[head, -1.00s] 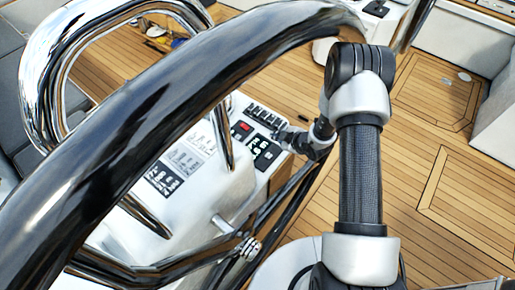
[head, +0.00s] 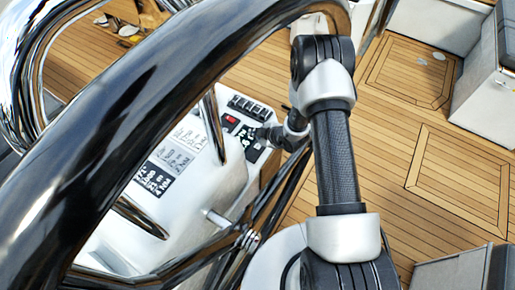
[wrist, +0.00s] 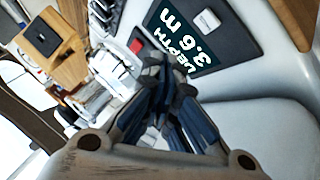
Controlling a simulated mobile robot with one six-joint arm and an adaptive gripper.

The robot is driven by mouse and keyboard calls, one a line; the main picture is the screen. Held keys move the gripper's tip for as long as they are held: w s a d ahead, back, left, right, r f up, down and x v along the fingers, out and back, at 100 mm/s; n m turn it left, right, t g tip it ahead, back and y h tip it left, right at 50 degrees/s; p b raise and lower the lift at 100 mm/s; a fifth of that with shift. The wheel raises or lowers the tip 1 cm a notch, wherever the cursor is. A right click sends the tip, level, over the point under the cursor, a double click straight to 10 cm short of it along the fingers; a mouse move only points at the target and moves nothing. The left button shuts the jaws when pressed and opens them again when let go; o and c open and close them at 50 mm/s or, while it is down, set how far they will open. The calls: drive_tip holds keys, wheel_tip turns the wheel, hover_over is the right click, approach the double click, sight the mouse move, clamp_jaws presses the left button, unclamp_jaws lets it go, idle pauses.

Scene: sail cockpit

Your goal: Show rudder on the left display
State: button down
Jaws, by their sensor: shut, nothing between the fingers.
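A dark display (wrist: 183,40) reading "DEPTH 3.6 m" shows in the wrist view, turned on its side, with a pale square button (wrist: 206,20) on its panel. My gripper (wrist: 160,78) is shut and empty, its fingertips near the lower edge of this display; contact cannot be told. In the head view my gripper (head: 266,134) is over the right end of the white console, beside a small dark display panel (head: 249,142) that it partly hides. Which display is the left one cannot be told. No rudder reading is legible.
The white console (head: 205,190) carries label panels (head: 155,178), a red switch (head: 231,120) and a row of black switches (head: 249,107). The dark wheel rim (head: 130,110) and its spokes cross in front. Open teak floor (head: 400,150) lies to the right.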

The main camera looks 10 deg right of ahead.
sight(256, 147)
drive_tip(key=shift+f+b, duration=1.65)
drive_tip(key=shift+f, duration=1.05)
drive_tip(key=shift+f+b, duration=0.4)
drive_tip(key=shift+f, duration=0.05)
drive_tip(key=shift+f+b, duration=0.35)
drive_tip(key=shift+f, duration=0.1)
drive_tip(key=shift+r+p, duration=0.7)
drive_tip(key=shift+r, duration=0.2)
drive_tip(key=shift+r, duration=0.1)
drive_tip(key=shift+r+p, duration=1.85)
drive_tip(key=shift+r, duration=0.6)
